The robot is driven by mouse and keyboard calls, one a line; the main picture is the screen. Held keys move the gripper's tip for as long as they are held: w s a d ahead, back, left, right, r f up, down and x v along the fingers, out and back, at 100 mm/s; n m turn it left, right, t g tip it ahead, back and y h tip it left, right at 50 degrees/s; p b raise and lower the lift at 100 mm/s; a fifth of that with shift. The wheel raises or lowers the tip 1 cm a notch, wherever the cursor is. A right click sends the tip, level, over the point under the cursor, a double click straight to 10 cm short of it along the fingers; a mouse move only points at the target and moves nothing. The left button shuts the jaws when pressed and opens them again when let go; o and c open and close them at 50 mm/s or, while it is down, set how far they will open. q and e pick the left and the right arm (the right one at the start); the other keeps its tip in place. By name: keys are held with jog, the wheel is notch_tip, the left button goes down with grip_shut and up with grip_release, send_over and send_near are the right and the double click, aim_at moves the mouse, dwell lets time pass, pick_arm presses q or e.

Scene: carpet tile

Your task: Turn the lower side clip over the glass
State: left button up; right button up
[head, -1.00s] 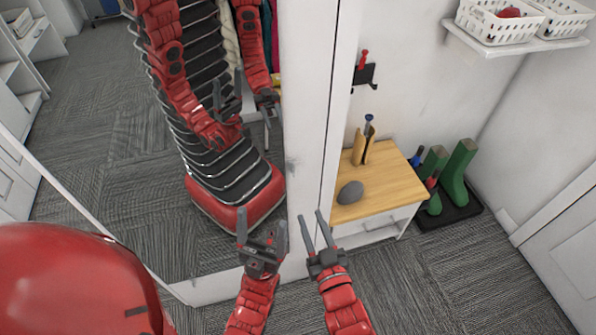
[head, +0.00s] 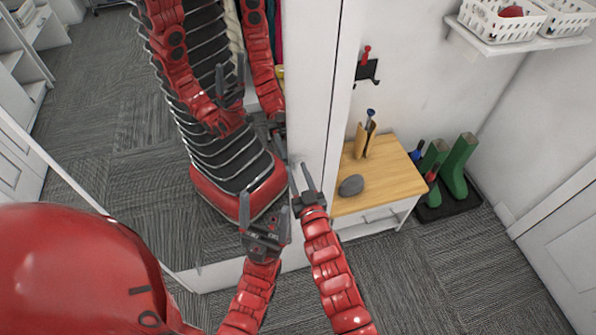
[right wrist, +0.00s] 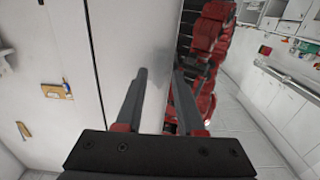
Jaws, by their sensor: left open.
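The glass is a tall mirror (head: 140,200) on a white door, filling the left of the head view and reflecting me. It also shows in the right wrist view (right wrist: 203,60). No side clip can be made out; my right gripper may cover it. My right gripper (head: 300,172) is open at the white frame strip (head: 308,100) beside the mirror's right edge. In the right wrist view its two fingers (right wrist: 158,75) stand apart, with the strip and mirror edge behind the gap. My left gripper (head: 264,208) is open and empty, lower and left, in front of the mirror's lower part.
A wooden-topped bench (head: 385,185) with a grey stone (head: 350,186) stands right of the door. Green boots (head: 458,167) sit on a black tray (head: 450,208). A wall shelf (head: 520,45) holds white baskets. Carpet (head: 470,270) at the lower right is clear.

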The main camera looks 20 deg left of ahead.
grip_shut()
dwell(0.4)
jog(key=n+b, duration=0.3)
jog(key=shift+f+n, duration=0.2)
jog(key=shift+n, duration=0.1)
jog(key=n+b, duration=0.3)
jog(key=shift+s+a+n, duration=0.1)
jog(key=shift+n, duration=0.2)
jog(key=n+b, duration=0.3)
jog(key=n, duration=0.2)
jog(key=shift+n+b, duration=0.75)
jog(key=shift+n, duration=2.05)
